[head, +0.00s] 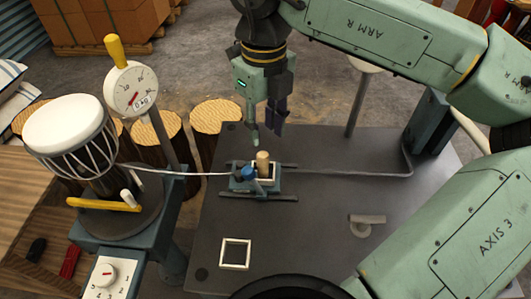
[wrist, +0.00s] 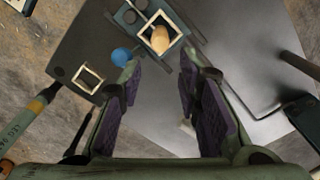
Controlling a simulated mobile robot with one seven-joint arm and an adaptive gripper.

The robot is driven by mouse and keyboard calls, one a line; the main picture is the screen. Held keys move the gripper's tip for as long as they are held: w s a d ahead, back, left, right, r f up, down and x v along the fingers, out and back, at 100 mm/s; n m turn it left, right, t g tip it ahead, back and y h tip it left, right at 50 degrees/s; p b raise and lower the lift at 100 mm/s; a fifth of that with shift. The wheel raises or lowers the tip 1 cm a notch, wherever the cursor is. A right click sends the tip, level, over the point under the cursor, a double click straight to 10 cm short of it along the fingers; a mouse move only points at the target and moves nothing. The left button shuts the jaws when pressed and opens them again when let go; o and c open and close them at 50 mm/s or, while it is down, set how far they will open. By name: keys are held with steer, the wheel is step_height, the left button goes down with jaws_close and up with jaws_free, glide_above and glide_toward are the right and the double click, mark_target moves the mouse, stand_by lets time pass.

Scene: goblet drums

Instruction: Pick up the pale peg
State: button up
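The pale peg (head: 263,163) is a short tan cylinder standing upright in a white-rimmed square socket (head: 263,173) on a small blue-grey carriage. In the wrist view the peg (wrist: 160,39) is seen from above, beyond the fingertips and a little left of the middle. My gripper (head: 266,138) is above the carriage, close to the peg and apart from it. In the wrist view my gripper (wrist: 161,66) has its two purple-padded fingers spread wide with nothing between them.
A blue knob (head: 248,173) sits on the carriage just left of the peg. An empty white-rimmed square (head: 235,254) is on the dark table (head: 310,230). A goblet drum (head: 68,135) and a dial gauge (head: 131,89) stand at left. A thin post rises behind the carriage.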

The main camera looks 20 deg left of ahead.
mark_target(263, 154)
steer(key=shift+s+f, duration=0.2)
steer(key=shift+f, duration=1.05)
steer(key=shift+w+a+f+p, duration=0.2)
steer(key=shift+f+p, duration=0.45)
steer(key=shift+f, duration=0.9)
steer(key=shift+w+a+f+p, duration=0.15)
steer(key=shift+f+p, duration=0.45)
steer(key=shift+f, duration=0.95)
steer(key=shift+d, duration=0.1)
steer(key=shift+c, duration=0.3)
steer(key=c, duration=0.7)
